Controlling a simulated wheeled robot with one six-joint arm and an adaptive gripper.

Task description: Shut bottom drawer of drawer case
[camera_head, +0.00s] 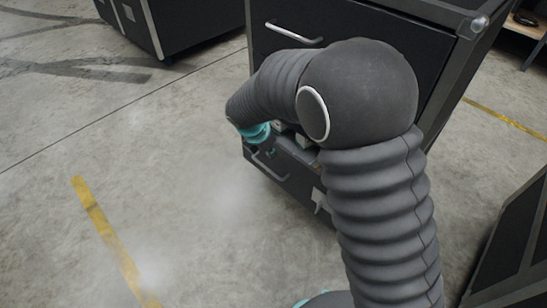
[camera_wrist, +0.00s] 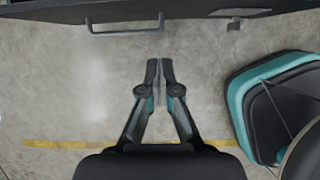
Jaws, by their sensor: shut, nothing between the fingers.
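The drawer case (camera_head: 437,50) is dark grey with a light metal handle on its upper drawer (camera_head: 350,22). The bottom drawer (camera_head: 292,185) appears pulled out, with small things showing inside near its front edge. Its bar handle (camera_head: 268,167) is on the front. My arm hides much of the case and of the drawer's inside. In the wrist view the dark drawer front (camera_wrist: 205,12) crosses the top, with its handle (camera_wrist: 125,29). My gripper (camera_wrist: 158,68) is shut and empty, its tips in front of the drawer front and right of the handle's middle, seemingly apart from it.
Another dark cabinet (camera_head: 185,22) stands at the back left. A dark piece (camera_head: 515,255) is at the lower right. Concrete floor with a yellow line (camera_head: 105,232) lies open to the left. A shelf (camera_head: 527,24) shows at the far right.

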